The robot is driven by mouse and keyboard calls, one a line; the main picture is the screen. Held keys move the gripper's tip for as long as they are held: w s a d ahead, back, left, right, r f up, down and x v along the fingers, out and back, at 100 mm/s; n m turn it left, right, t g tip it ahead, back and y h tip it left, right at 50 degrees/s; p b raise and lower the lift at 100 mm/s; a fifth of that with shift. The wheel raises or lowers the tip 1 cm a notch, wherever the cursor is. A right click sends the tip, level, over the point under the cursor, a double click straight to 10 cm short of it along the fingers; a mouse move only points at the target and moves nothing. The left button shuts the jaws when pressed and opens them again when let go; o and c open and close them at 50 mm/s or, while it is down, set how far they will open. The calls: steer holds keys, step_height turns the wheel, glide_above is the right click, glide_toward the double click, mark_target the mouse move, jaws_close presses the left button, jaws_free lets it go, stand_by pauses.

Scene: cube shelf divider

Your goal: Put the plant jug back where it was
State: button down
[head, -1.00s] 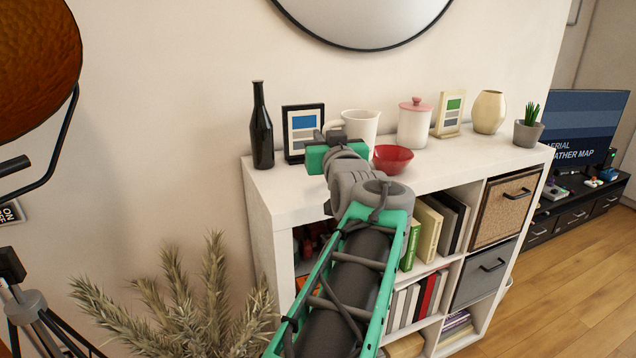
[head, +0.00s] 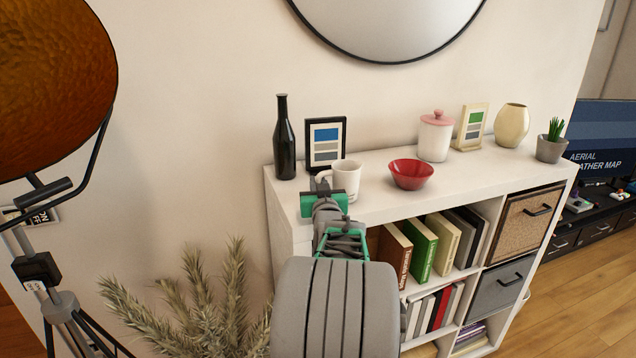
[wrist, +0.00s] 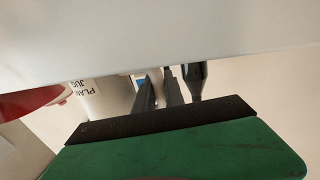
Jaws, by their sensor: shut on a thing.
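The plant jug (head: 347,178) is a white jug, upright over the left front part of the white shelf top, in front of a black picture frame. Its handle is on the left. My gripper (head: 322,188) is at that side, shut on the handle. In the wrist view the jug (wrist: 112,97) shows upside down with its printed label, and the gripper's dark fingers (wrist: 158,92) are beside it. I cannot tell whether its base touches the shelf top.
The white shelf unit (head: 450,181) also holds a black bottle (head: 285,145), black picture frame (head: 326,143), red bowl (head: 410,174), pink-lidded canister (head: 435,137), cream frame (head: 470,127), vase (head: 511,125) and potted plant (head: 551,143). Dry grass (head: 215,310) stands at lower left.

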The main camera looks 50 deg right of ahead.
steer(key=shift+f, duration=0.15)
steer(key=c, duration=1.4)
jaws_free()
steer(key=shift+s+a+r, duration=0.1)
steer(key=shift+r, duration=0.1)
steer(key=b+v, duration=0.3)
steer(key=v, duration=0.8)
steer(key=shift+s+a, duration=0.25)
